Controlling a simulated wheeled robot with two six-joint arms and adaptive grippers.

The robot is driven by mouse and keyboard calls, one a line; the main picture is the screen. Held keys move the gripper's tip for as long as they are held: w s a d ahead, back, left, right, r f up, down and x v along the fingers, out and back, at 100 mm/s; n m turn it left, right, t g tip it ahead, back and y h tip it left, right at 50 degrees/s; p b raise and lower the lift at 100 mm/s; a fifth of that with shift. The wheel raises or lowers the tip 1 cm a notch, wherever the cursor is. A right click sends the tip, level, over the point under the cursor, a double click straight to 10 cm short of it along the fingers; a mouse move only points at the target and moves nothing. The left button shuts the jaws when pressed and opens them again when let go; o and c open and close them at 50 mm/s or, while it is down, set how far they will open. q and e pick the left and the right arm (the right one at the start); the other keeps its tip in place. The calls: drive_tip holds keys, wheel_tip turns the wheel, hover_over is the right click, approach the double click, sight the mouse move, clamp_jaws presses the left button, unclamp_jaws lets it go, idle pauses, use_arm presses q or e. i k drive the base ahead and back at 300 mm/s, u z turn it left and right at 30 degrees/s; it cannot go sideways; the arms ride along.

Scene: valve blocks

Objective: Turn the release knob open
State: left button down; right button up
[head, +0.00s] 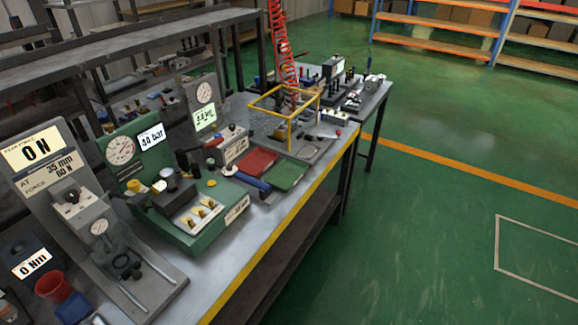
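Neither of my grippers shows in the head view. I cannot tell for sure which part is the release knob. A green test stand (228,212) on the bench carries a round dial gauge (120,150) and a lit bar display (151,137). The setting of the knobs is too small to read.
A grey force tester (72,208) and a red cup (54,285) stand at the near left. Red (257,161) and green trays (289,174) and a yellow frame (289,123) fill the bench farther back. The green floor (420,230) at right is clear.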

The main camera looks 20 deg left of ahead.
sight(134, 185)
drive_tip(key=u, duration=0.95)
